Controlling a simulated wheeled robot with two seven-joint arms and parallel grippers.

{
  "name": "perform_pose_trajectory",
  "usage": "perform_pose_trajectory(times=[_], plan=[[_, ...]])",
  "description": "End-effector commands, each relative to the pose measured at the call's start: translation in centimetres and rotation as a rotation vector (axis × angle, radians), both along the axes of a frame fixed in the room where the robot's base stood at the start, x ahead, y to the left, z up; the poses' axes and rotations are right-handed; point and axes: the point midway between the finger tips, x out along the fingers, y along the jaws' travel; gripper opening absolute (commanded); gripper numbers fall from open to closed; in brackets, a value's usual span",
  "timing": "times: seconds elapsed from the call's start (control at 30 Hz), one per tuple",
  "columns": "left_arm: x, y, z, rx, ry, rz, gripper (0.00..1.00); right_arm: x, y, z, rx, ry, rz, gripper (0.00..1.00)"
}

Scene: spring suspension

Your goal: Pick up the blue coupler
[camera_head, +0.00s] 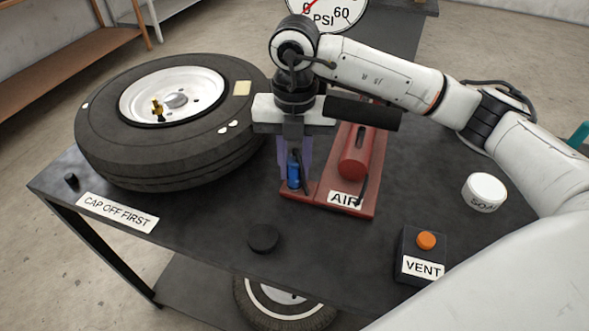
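The blue coupler (293,174) stands upright at the left end of the red base marked AIR (366,208). My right gripper (295,178) points straight down over it, with bluish see-through fingers on either side of the coupler. I cannot tell whether the fingers press on the coupler or stand slightly apart from it. A dark hose or lever shows beside the coupler's right side. The coupler's lower end is at the base, and I see no clear gap under it. My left gripper is not in view.
A large tyre with a white rim (205,95) and brass valve (158,108) lies left. A black disc (263,238), VENT box with orange button (426,241) and white pot (484,190) stand on the dark table. A small black cap (71,181) is near the left edge.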

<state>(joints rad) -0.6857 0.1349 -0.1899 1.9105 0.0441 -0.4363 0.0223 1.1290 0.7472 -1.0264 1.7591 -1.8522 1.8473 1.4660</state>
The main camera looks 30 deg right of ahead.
Motion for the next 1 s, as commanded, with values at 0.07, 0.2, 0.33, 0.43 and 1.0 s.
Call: perform_pose_trajectory(times=[0.07,0.2,0.33,0.43,1.0], plan=[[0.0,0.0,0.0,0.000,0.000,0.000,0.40,0.0,0.0,0.1,0.000,-0.001,0.000,0.00],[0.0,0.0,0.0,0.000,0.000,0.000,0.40,0.0,0.0,0.1,0.000,-0.001,0.000,0.00],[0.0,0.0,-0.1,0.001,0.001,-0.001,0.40,0.1,0.0,1.1,0.001,-0.003,0.000,0.00],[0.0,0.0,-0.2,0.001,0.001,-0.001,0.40,0.1,0.1,2.8,0.001,-0.006,0.000,0.00],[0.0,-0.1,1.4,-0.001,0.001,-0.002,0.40,0.0,0.0,11.6,-0.001,0.000,0.000,0.00]])
